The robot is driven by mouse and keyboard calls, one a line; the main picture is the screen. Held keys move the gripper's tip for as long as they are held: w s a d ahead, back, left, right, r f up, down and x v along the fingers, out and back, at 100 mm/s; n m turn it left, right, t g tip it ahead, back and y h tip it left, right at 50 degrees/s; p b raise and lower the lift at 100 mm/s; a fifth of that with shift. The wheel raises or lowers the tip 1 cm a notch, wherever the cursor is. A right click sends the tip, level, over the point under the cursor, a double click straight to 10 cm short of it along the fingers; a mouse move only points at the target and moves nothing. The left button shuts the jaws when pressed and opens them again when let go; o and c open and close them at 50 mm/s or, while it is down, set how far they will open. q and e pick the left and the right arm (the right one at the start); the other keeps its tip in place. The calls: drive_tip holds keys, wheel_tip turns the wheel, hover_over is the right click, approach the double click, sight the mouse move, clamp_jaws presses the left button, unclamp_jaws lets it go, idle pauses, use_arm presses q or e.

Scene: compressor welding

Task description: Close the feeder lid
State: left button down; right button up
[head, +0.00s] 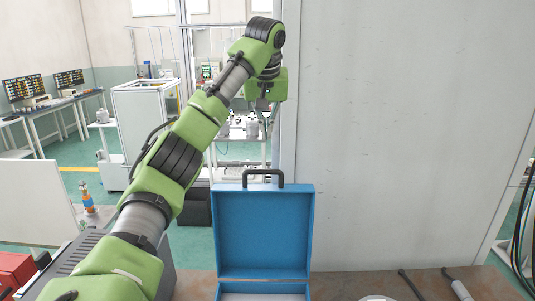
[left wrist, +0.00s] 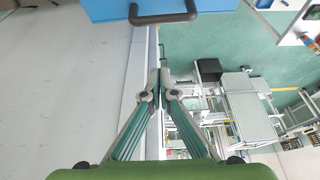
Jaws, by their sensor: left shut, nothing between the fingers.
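The blue lid (head: 264,232) of the feeder box stands open and upright in the head view, with a dark handle (head: 263,174) on its top edge. The lower part of the box (head: 262,296) is cut off by the bottom edge of the picture. My left gripper (head: 262,104) is above and beyond the lid, pointing down, apart from it. In the left wrist view my left gripper (left wrist: 160,78) is shut and empty. The lid (left wrist: 112,8) and its handle (left wrist: 164,18) show at the top there, clear of the fingertips. My right gripper is not in view.
A pale wall panel (head: 400,120) stands close on the right behind the lid. The brown bench (head: 350,286) carries dark-handled tools (head: 458,288) at right. A white machine cabinet (head: 146,122) and monitor desks stand farther back at left.

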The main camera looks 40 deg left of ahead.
use_arm(q)
drive_tip(key=f, duration=0.3)
drive_tip(key=f+p, duration=0.1)
drive_tip(key=f, duration=0.1)
drive_tip(key=f+p, duration=0.1)
drive_tip(key=f, duration=0.2)
drive_tip(key=shift+s+d+f, duration=0.1)
drive_tip(key=shift+s+f, duration=0.15)
drive_tip(key=shift+f, duration=0.1)
drive_tip(key=shift+s+d+f, duration=0.15)
drive_tip(key=shift+d, duration=0.05)
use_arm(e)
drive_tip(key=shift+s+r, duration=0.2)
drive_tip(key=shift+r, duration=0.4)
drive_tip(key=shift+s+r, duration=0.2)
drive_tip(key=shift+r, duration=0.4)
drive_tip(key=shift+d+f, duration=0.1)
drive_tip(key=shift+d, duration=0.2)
